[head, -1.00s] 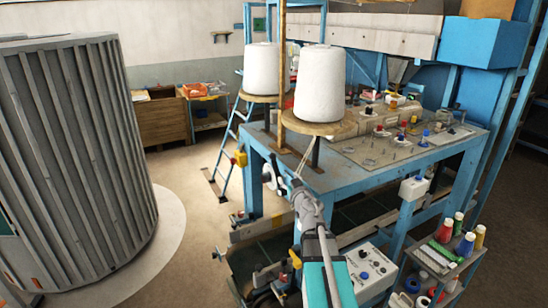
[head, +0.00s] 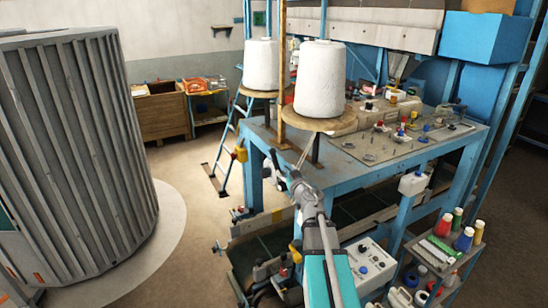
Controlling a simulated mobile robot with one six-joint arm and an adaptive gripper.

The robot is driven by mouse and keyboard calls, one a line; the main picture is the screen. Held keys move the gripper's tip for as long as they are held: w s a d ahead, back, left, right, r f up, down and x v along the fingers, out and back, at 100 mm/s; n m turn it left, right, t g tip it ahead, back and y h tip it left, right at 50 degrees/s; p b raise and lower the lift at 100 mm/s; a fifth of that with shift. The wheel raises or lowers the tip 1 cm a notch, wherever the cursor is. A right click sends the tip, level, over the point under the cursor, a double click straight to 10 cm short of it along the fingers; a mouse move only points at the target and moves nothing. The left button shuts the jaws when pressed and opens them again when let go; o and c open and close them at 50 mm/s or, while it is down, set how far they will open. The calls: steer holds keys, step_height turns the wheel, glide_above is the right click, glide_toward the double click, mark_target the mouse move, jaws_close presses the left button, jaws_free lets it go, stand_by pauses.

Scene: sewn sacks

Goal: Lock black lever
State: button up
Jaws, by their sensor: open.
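My gripper (head: 284,180) is at the front edge of the blue machine table (head: 425,155), below the white thread cones. It is small and seen from behind along my arm, so its fingertips are partly hidden. It is open, and I see nothing held in it. I cannot pick out the black lever with certainty. The area just beyond my gripper is partly covered by my own wrist.
Two white thread cones (head: 320,80) stand on round wooden discs above the table. A large ribbed grey cylinder (head: 75,150) fills the left. Floor between is clear.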

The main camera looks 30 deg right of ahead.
mark_target(275, 158)
steer(key=w, duration=0.8)
steer(key=w+d, duration=0.1)
steer(key=w, duration=0.3)
jaws_close()
stand_by(0.3)
